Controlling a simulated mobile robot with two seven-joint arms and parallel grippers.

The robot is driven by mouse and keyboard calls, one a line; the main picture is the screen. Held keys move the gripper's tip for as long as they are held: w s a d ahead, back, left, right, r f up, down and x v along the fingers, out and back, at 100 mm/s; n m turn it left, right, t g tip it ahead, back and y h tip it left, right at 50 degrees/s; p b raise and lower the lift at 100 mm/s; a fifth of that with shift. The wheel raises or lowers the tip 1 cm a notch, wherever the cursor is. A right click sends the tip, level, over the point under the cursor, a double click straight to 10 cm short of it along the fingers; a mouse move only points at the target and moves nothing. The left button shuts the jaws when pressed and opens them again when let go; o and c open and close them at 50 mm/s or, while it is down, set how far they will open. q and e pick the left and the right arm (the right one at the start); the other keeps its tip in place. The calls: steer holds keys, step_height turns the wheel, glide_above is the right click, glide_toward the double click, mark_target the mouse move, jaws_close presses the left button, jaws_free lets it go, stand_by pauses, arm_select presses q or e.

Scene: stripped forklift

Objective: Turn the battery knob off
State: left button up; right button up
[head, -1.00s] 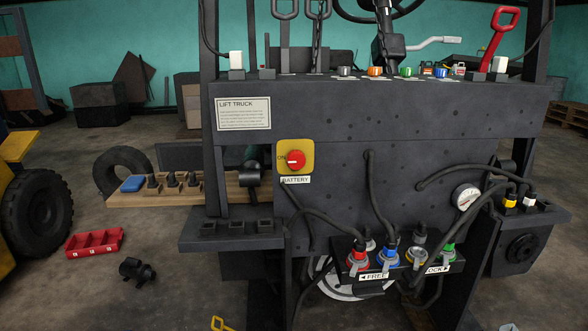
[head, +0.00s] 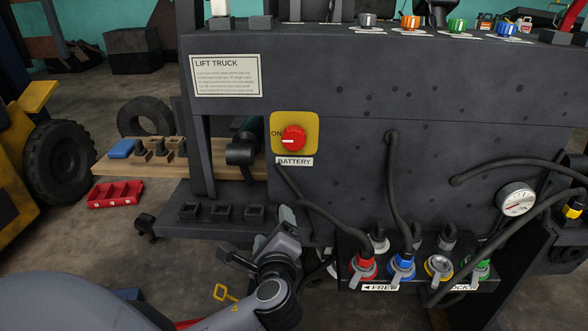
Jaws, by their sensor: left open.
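The red battery knob (head: 294,138) sits on a yellow square plate (head: 311,122) on the dark front panel, above the BATTERY label (head: 295,161). Its white mark points left, toward the letters ON. My left gripper (head: 262,238) is open and empty, below the knob and well apart from it, in front of the lower panel. My right gripper is not in view.
Black cables (head: 396,190) hang across the panel to coloured connectors (head: 401,267) at the lower right. A black ledge with square sockets (head: 223,211) juts out left of my gripper. The panel around the knob is clear.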

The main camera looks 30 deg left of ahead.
mark_target(294, 143)
arm_select(q)
steer(key=w+r+m+t+y, duration=0.1)
steer(key=w+r+m+t, duration=0.1)
steer(key=w+r+m, duration=0.1)
steer(key=w+a+r+m+t+p, duration=0.1)
steer(key=w+r+m+t, duration=0.1)
steer(key=r, duration=0.4)
steer(key=w+a+r+m+t+y, duration=0.1)
steer(key=w+r+m+t, duration=0.1)
steer(key=w+r+m, duration=0.2)
steer(key=shift+w+r+y, duration=0.2)
steer(key=shift+w+y, duration=0.1)
steer(key=shift+w, duration=0.45)
steer(key=shift+w+a+r+p, duration=0.1)
steer(key=shift+w+a+p, duration=0.2)
steer(key=shift+w+a, duration=0.15)
steer(key=c, duration=1)
steer(key=shift+c, duration=0.2)
steer(key=shift+d, duration=0.1)
